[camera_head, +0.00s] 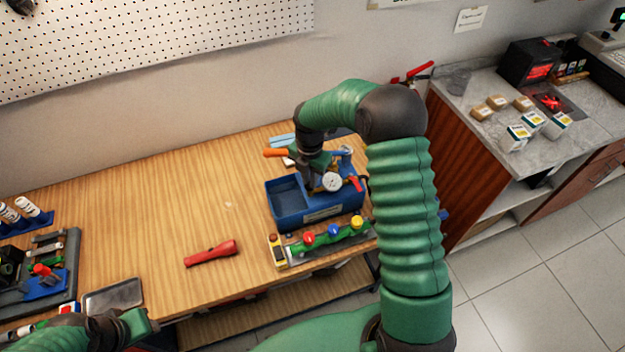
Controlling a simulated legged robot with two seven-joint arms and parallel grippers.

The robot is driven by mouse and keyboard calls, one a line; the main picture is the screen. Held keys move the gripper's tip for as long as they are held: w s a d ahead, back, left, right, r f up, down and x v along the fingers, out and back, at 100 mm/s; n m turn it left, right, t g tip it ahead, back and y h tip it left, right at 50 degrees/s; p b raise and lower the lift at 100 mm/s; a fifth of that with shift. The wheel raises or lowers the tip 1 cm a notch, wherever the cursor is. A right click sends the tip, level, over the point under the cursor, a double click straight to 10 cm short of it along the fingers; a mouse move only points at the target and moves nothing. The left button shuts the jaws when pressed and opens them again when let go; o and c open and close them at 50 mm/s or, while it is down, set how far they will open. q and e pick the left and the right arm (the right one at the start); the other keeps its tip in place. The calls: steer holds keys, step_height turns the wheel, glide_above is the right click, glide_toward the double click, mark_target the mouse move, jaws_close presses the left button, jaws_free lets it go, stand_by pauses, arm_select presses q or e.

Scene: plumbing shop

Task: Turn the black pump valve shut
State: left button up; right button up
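A blue pump (289,217) with an open tank, a round white gauge (332,181) and an orange lever grip (275,153) stands on the wooden bench. A small red handle (356,182) shows at its right side. I cannot make out the black pump valve; my arm and hand cover part of the pump. My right gripper (311,183) reaches down over the pump, beside the gauge; its fingers are too small and dark to tell open from shut. My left arm shows at the lower left, and its gripper (142,326) is near the bench's front edge, fingers unclear.
A green manifold (340,239) with red, blue and yellow knobs lies in front of the pump. A red flashlight (211,253) lies left of it. A tool tray (72,270) is at the far left. A counter (470,145) stands right.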

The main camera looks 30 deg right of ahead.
steer(key=shift+o, duration=0.9)
steer(key=shift+w+a+r+p, duration=0.15)
steer(key=shift+w+r+p, duration=0.1)
steer(key=shift+p, duration=0.1)
steer(key=shift+w+d+r+p, duration=0.2)
steer(key=shift+w+r+p, duration=0.2)
steer(key=shift+w+p, duration=0.35)
steer(key=r+p, duration=0.1)
steer(key=r, duration=0.1)
steer(key=s+r+p, duration=0.1)
steer(key=shift+d+r, duration=0.1)
steer(key=shift+r, duration=0.3)
steer(key=shift+r+p, duration=0.35)
steer(key=shift+p, duration=0.2)
arm_select(q)
step_height(320, 180, up, 16)
steer(key=w+p, duration=0.1)
steer(key=p, duration=1)
steer(key=shift+w+d+r, duration=0.15)
steer(key=shift+w, duration=0.2)
arm_select(e)
step_height(320, 180, up, 13)
steer(key=shift+w+f, duration=0.15)
steer(key=shift+w, duration=0.05)
